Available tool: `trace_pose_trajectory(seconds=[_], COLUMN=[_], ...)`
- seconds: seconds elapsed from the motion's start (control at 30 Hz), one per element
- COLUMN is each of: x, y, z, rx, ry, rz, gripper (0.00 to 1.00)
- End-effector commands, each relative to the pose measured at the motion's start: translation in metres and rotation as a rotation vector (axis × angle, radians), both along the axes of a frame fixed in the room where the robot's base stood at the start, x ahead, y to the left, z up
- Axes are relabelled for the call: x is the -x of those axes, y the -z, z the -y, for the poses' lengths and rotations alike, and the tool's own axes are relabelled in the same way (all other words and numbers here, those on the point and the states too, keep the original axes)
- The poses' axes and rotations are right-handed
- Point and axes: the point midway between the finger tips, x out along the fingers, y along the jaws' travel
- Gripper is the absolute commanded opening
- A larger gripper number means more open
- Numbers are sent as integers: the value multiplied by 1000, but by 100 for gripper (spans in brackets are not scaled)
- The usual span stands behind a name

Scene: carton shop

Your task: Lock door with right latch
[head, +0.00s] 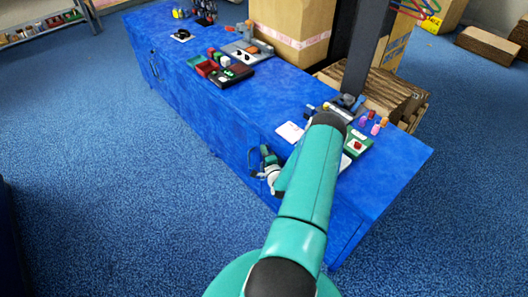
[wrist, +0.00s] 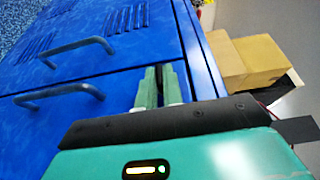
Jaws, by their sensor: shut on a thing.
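The blue cabinet (head: 225,120) has a blue door (wrist: 112,92) that fills much of the wrist view, with dark bar handles (wrist: 62,92). My gripper (wrist: 160,72) is at the edge of the door, beside the cabinet frame. Its two green fingers are close together, shut on a small dark piece, which I take to be the right latch (wrist: 160,78). The fingers hide most of it, so its angle cannot be told. In the head view my gripper (head: 268,158) is low against the cabinet front, partly behind my arm.
The cabinet top holds a red and dark tray (head: 222,70), a white card (head: 290,132) and several small coloured pieces. Cartons (head: 290,25) stand behind, and also in the wrist view (wrist: 245,60). Blue carpet (head: 110,170) in front is clear.

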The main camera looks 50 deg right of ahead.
Motion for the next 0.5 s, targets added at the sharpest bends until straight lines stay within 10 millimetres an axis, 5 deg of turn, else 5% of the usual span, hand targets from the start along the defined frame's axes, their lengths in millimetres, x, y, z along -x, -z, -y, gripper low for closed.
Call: trace_pose_trajectory(seconds=[0.5], x=[-1], y=[-8], z=[2], rx=[-69], ry=[3], rz=[-331], gripper=[0])
